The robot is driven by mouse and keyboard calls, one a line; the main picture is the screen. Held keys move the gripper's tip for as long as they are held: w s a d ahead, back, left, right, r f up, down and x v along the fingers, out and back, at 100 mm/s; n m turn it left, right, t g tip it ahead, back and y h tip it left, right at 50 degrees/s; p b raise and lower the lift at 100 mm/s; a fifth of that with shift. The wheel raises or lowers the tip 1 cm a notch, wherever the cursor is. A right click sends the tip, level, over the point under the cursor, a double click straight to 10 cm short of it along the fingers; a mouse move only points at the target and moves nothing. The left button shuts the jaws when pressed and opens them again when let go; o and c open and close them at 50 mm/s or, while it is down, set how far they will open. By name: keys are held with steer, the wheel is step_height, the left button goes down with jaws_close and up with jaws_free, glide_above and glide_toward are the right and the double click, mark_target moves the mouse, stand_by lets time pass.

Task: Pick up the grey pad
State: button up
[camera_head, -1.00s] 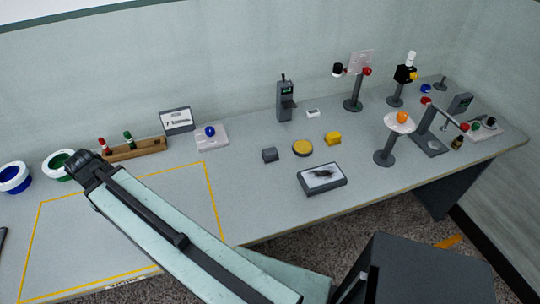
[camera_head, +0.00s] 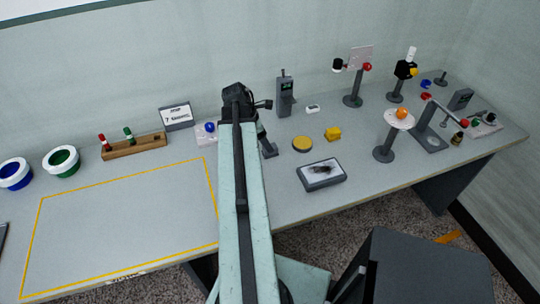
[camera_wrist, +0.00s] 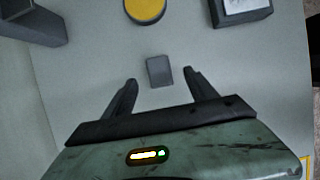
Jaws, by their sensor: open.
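The grey pad (camera_wrist: 159,71) is a small dark grey block lying on the table. In the wrist view it sits just ahead of and between the tips of my gripper (camera_wrist: 160,79), with a gap on each side. My gripper is open and empty, its two dark fingers spread. In the head view the grey pad (camera_head: 270,152) is partly hidden by my arm and gripper, which reach over the table there. I cannot tell the exact height of the fingers above the table.
A dark-framed tray (camera_head: 321,176) lies nearer the front edge. A grey upright device (camera_head: 285,98) stands behind. The yellow-outlined area (camera_head: 120,225) at left is clear.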

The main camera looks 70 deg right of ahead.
steer(key=shift+f, duration=0.2)
steer(key=b+x, duration=0.4)
steer(key=x, duration=0.1)
steer(key=shift+s+d+f+b, duration=0.1)
steer(key=shift+d+f+b, duration=0.05)
steer(key=shift+b, duration=0.2)
steer(key=shift+r, duration=0.2)
jaws_close()
step_height(320, 180, up, 10)
steer(key=p, duration=1)
steer(key=shift+r+p, duration=0.15)
steer(key=shift+p, duration=0.2)
